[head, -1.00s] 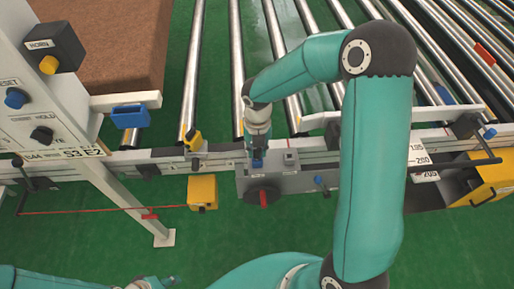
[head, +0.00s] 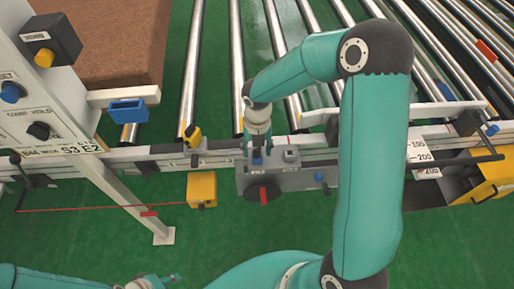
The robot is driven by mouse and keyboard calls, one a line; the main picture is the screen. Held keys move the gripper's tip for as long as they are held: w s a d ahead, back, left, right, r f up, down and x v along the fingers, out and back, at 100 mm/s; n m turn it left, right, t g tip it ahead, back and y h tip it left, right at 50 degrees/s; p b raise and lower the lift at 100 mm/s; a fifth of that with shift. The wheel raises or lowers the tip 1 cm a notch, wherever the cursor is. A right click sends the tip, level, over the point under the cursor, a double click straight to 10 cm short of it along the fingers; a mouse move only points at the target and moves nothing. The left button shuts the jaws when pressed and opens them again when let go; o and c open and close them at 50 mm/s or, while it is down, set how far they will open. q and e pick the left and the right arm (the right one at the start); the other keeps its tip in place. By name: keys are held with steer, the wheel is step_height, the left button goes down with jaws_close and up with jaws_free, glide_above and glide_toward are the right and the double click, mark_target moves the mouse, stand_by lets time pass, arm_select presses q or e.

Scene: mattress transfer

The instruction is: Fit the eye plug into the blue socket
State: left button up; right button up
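A grey box (head: 285,180) on the near rail of the roller conveyor carries a small blue piece (head: 257,158) on its top, which looks like the blue socket. I cannot make out a separate plug body in it. My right gripper (head: 258,148) points down just above the blue piece, its fingers spread to either side. Whether they touch anything is too small to tell. My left gripper (head: 150,281) is at the bottom left edge, mostly cut off and far from the box.
A red rotary knob (head: 263,194) is on the box front. A white post and panel (head: 35,110) stand at left, beside a brown mattress (head: 120,40). Green floor in front is clear.

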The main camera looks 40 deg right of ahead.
step_height(320, 180, up, 12)
stand_by(0.7)
steer(key=shift+f, duration=0.15)
steer(key=s+a+f+m+y, duration=0.2)
steer(key=a+f+m, duration=0.3)
steer(key=f+m, duration=0.3)
steer(key=s+a+f+m+y, duration=0.1)
steer(key=a+f+m, duration=0.5)
steer(key=f, duration=0.4)
steer(key=s+a+f+m, duration=0.2)
steer(key=s+f+m, duration=0.3)
steer(key=m, duration=0.4)
steer(key=s+a+f+m+y, duration=0.1)
steer(key=s+a+f+m, duration=0.2)
steer(key=m, duration=0.5)
steer(key=shift+s+a+f+m+t, duration=0.15)
steer(key=shift+s+f+m+t, duration=0.2)
steer(key=shift+s+f, duration=0.7)
